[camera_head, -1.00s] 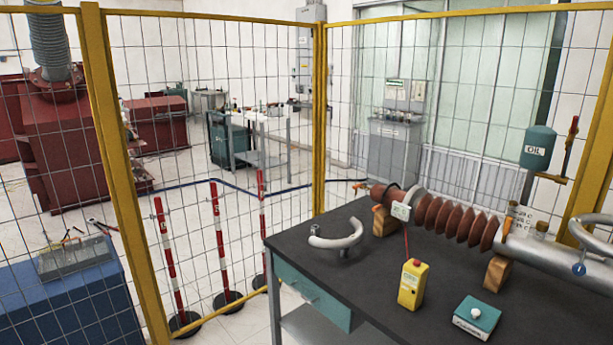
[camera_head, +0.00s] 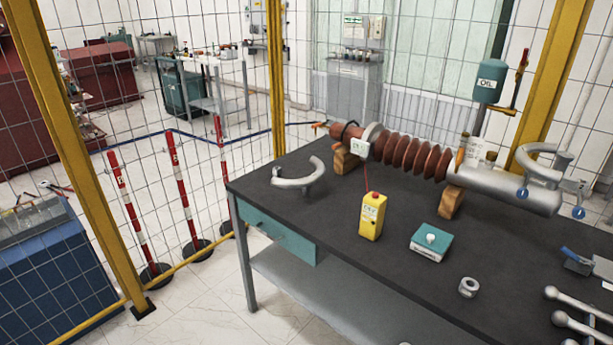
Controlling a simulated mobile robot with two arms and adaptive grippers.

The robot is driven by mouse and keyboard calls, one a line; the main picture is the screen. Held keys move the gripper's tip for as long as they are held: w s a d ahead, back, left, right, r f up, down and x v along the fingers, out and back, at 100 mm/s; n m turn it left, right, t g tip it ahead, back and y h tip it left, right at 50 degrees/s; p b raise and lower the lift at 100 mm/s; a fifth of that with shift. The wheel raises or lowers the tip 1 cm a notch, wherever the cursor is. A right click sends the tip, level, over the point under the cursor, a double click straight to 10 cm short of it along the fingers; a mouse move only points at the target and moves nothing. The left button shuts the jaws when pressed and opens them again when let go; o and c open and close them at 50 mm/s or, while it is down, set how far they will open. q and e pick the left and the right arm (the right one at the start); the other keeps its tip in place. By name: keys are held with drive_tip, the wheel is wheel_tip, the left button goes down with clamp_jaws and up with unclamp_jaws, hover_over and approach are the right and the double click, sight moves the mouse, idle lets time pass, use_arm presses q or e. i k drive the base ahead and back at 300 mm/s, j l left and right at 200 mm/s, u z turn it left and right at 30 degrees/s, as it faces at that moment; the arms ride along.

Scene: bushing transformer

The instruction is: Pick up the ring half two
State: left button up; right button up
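A silver-grey curved ring half (camera_head: 299,178) lies on the dark tabletop near its far left corner, apart from the bushing. A second silver curved ring piece (camera_head: 540,165) shows at the right, by the metal end of the bushing; I cannot tell whether it touches it. Blue round tags (camera_head: 522,193) hang near that piece, their marks too small to read. I cannot tell which piece is ring half two. Neither of my grippers is in view.
The brown ribbed bushing (camera_head: 405,157) rests on wooden blocks (camera_head: 450,202) across the table (camera_head: 330,232). A yellow box (camera_head: 372,216), a teal box (camera_head: 431,243), a small metal ring (camera_head: 468,287) and silver rods (camera_head: 580,325) stand nearer. Yellow-framed mesh fence stands behind.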

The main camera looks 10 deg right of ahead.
sight(315, 178)
drive_tip(key=i+j+z, duration=0.25)
drive_tip(key=i, duration=0.2)
drive_tip(key=i+j+z, duration=0.25)
drive_tip(key=i+j, duration=0.15)
